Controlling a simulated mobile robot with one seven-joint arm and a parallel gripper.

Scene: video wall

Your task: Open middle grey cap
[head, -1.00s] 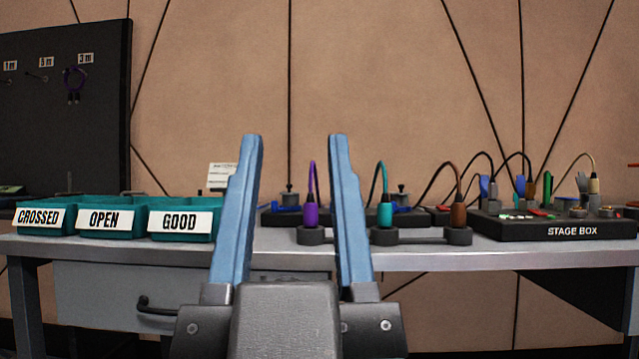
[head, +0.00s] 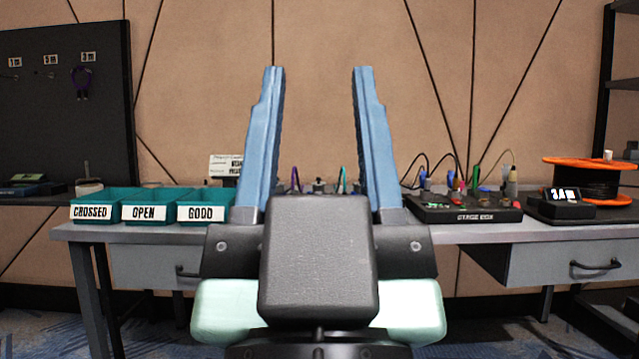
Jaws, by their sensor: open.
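The black stage box (head: 462,215) stands on the bench, right of my gripper, with its white name label facing me. Several coloured plugs and cables rise from its top. Small grey round parts (head: 490,203) show on its right half, too small here to tell which is the middle cap or whether any is open. My gripper (head: 319,75) has two blue fingers spread apart, pointing up in the picture, with nothing between them. It is in front of the bench and apart from the box. My gripper hides most of the purple and teal plugs and their holder.
Teal bins (head: 146,207) labelled CROSSED, OPEN and GOOD stand at the bench's left. An orange cable reel (head: 592,180) and a small display (head: 567,197) are right of the stage box. The grey bench (head: 545,234) has drawers below. A dark shelf rack stands far right.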

